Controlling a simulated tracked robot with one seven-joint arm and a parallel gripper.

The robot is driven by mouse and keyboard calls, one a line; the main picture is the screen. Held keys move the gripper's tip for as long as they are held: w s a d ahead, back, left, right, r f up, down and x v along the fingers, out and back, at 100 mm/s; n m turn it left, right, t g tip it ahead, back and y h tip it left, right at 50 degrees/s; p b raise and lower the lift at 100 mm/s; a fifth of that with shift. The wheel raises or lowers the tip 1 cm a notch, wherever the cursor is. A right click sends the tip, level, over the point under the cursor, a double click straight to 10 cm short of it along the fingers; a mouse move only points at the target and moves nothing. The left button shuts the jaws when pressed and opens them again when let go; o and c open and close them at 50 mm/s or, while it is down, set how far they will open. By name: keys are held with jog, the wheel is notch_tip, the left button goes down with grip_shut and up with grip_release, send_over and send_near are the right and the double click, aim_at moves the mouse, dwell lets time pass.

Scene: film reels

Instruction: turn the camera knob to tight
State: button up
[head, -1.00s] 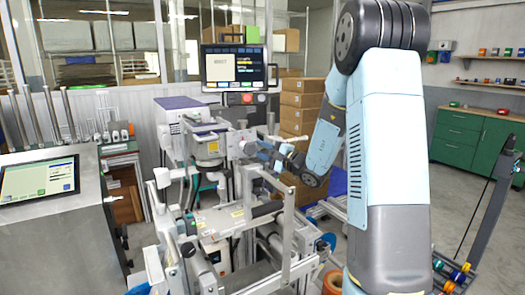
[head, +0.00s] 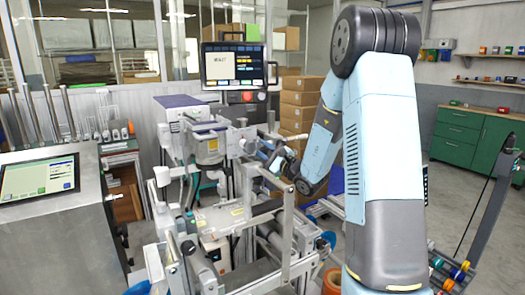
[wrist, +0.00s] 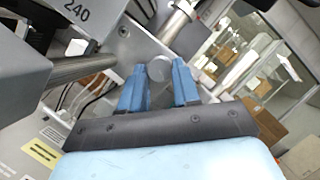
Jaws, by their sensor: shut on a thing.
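The camera knob (wrist: 159,68) is a small round grey knob in the wrist view, its round end facing up between my fingertips. My gripper (wrist: 159,84) has two blue fingers, one on each side of the knob, shut on it. In the head view my gripper (head: 268,155) reaches in from the right to the machine, beside the grey unit with a yellow label (head: 208,146). The knob is too small and too covered there to make out. I cannot read any tight mark or the knob's angle.
A monitor (head: 234,66) stands above the machine. A metal frame bar (head: 270,215) runs below my gripper. Stacked boxes (head: 300,105) stand behind.

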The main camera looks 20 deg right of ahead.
jog(key=shift+f, duration=0.2)
jog(key=o, duration=1.1)
jog(key=shift+r, duration=0.1)
jog(key=shift+c, duration=0.2)
jog(key=v, duration=1.3)
jog(key=shift+s+d, duration=0.15)
jog(key=shift+s, duration=0.2)
